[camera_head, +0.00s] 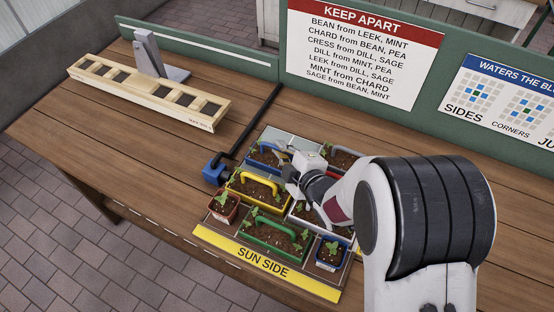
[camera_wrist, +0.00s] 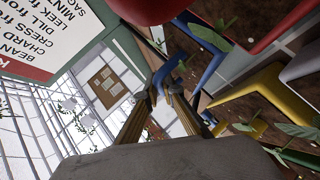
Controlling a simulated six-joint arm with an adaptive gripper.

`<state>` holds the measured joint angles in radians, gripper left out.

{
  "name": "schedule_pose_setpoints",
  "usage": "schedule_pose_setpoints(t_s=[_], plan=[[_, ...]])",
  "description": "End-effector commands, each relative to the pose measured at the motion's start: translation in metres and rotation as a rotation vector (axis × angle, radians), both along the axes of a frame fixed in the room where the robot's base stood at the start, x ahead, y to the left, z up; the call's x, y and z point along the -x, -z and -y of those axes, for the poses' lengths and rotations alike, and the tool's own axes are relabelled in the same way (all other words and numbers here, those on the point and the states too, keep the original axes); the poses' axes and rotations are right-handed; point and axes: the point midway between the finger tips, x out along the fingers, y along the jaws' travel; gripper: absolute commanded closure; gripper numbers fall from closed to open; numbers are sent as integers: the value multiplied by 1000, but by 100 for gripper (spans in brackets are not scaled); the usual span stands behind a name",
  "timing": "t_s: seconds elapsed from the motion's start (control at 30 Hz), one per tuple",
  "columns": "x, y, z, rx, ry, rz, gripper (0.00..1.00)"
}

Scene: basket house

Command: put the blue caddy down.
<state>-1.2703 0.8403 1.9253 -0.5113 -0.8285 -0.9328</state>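The blue caddy (camera_head: 262,147) is a soil-filled planter with seedlings and a blue handle. In the head view it is at the back-left of the planter group, behind the yellow caddy (camera_head: 244,178). My gripper (camera_head: 285,152) reaches its handle from the right. In the wrist view the fingertips (camera_wrist: 168,84) close around the blue handle (camera_wrist: 200,72). The caddy looks level and low over its place; I cannot tell whether its base touches the tray. My wrist hides part of its right side.
A green caddy (camera_head: 272,238), a white caddy (camera_head: 300,213), a red pot (camera_head: 225,210) and a small blue pot (camera_head: 331,254) crowd the tray. A blue block (camera_head: 215,171) with a black pipe stands left. A wooden rack (camera_head: 140,100) lies far left. A rules sign (camera_head: 355,50) stands behind.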

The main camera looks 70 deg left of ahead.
Motion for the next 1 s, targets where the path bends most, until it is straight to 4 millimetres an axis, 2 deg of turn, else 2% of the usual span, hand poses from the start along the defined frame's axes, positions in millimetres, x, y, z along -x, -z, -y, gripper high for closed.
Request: schedule_pose_setpoints(t_s=[0.37, 0.57, 0.77, 1.0], plan=[[0, -1, 0, -2, 0, 0, 100], [0, -8, -1, -3, 0, 1, 100], [0, -26, 0, -4, -1, 0, 100], [0, -56, 0, -5, -1, 1, 100]])
